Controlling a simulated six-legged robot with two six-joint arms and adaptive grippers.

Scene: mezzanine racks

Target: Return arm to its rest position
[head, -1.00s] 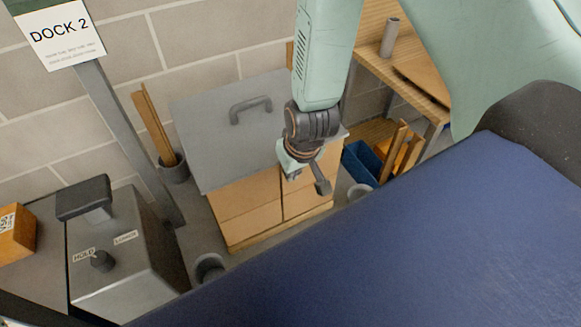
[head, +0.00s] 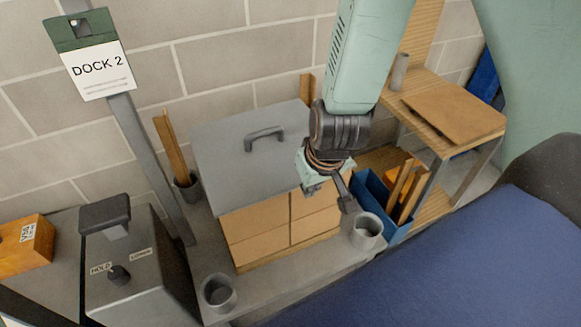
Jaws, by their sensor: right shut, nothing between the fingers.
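My right gripper (head: 330,194) hangs down from the pale green arm at the upper middle of the head view. It is shut and empty. It shows in front of the right edge of a grey lid with a dark handle (head: 230,150) and the cardboard boxes (head: 265,228) below that lid. I cannot tell how far it is from them. My left gripper is not in view.
A grey control box with a knob (head: 125,262) stands at lower left under the DOCK 2 sign (head: 95,68). Two grey cups (head: 218,292) (head: 368,230) and a blue bin (head: 376,190) flank the boxes. A wooden bench (head: 430,118) stands right. A dark blue surface (head: 440,275) fills the lower right.

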